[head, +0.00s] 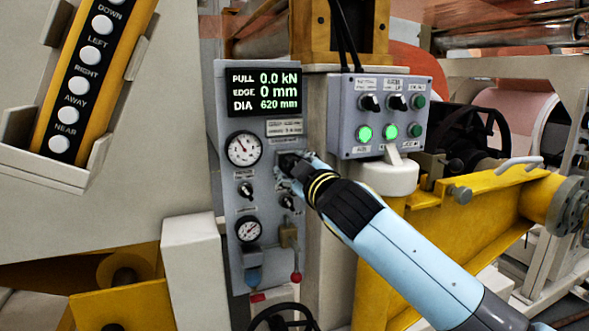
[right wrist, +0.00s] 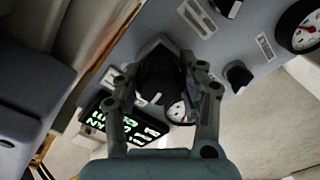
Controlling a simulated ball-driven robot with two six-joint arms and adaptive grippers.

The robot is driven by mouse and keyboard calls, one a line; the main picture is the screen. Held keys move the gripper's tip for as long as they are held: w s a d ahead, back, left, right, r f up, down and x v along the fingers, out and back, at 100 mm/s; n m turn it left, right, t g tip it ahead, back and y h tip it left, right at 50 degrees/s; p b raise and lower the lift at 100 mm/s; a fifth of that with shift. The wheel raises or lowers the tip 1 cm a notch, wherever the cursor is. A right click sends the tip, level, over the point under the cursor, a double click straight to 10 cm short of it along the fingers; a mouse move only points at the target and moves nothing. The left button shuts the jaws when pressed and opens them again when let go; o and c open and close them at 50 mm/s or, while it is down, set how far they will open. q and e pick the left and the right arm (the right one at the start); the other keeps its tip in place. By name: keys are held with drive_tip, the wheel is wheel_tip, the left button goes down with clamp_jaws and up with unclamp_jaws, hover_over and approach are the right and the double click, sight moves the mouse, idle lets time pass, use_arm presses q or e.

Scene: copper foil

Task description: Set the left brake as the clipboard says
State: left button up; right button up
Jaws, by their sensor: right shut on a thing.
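A narrow grey panel (head: 233,268) stands in the middle of the head view. My right gripper (head: 289,162) reaches it from the lower right and is shut on a black knob on its right side. The right wrist view shows this black knob (right wrist: 158,84) between the two fingers (right wrist: 161,92), with a white mark on it. The gripper hides most of the knob in the head view. The panel also has an upper gauge (head: 244,148), a lower gauge (head: 248,230) and a small switch (head: 246,189). The labels are too small to read. No clipboard and no left gripper show.
A display (head: 264,91) reads pull 0.0 kN, edge 0 mm, dia 620 mm. A control box (head: 349,116) with two lit green buttons sits close above my right arm. A yellow pendant (head: 52,92) hangs at the left. A yellow beam (head: 480,215) lies right of the arm.

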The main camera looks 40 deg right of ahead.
drive_tip(key=shift+f, duration=0.2)
drive_tip(key=o, duration=1.2)
drive_tip(key=shift+c, duration=0.2)
drive_tip(key=shift+r, duration=0.1)
drive_tip(key=v, duration=1.2)
